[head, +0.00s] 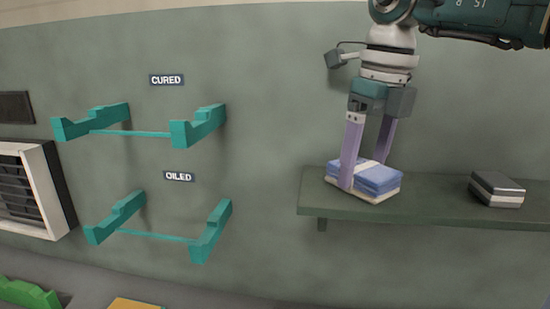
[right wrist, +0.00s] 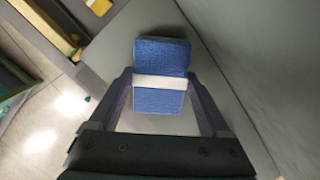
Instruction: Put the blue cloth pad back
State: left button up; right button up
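The blue cloth pad (head: 378,178) is a blue block with a white band across its middle and a pale lower layer. It lies flat at the left end of the green wall shelf (head: 445,211), seemingly resting on it. My right gripper (head: 364,173) comes down from above with one lilac finger on the near side and one on the far side. In the right wrist view, the pad (right wrist: 160,102) fills the space between the fingertips, with no clear gap at either side. The far fingertip is partly hidden. My left gripper is out of view.
A dark block (head: 497,188) with a pale layer lies further right on the shelf, clear of the pad. Teal wall brackets stand left, under the CURED (head: 166,80) and OILED (head: 178,176) labels, empty. A white-framed louvred box (head: 50,190) is at far left.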

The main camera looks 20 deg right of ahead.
aim_at(371, 170)
jog(key=shift+o, duration=1.2)
notch_tip(371, 170, up, 12)
jog(key=s+p, duration=0.1)
jog(key=p, duration=0.9)
jog(key=a+n+t+y, duration=0.15)
jog(key=a+y, duration=0.75)
jog(key=a, duration=1.4)
jog(key=a+r+m+t+y, duration=0.4)
jog(key=r+m+t+y, duration=0.2)
jog(key=r+m+t, duration=0.55)
jog(key=s+d+f+m+t+h, duration=0.25)
jog(key=d+f+m+h, duration=1.05)
jog(key=m, duration=0.8)
jog(key=s+d+f+m+g, duration=0.1)
jog(key=s+f+g, duration=0.3)
jog(key=s, duration=0.4)
jog(key=s+d+f+m+g+h, duration=0.1)
jog(key=s+f+m+g, duration=0.2)
jog(key=s+f+g, duration=0.2)
jog(key=s+d+f+m+g+h, duration=0.1)
jog(key=s+f+g, duration=0.3)
jog(key=s, duration=0.6)
jog(key=shift+s+d+f+m, duration=0.3)
jog(key=shift+d+m, duration=0.1)
jog(key=shift+d, duration=0.1)
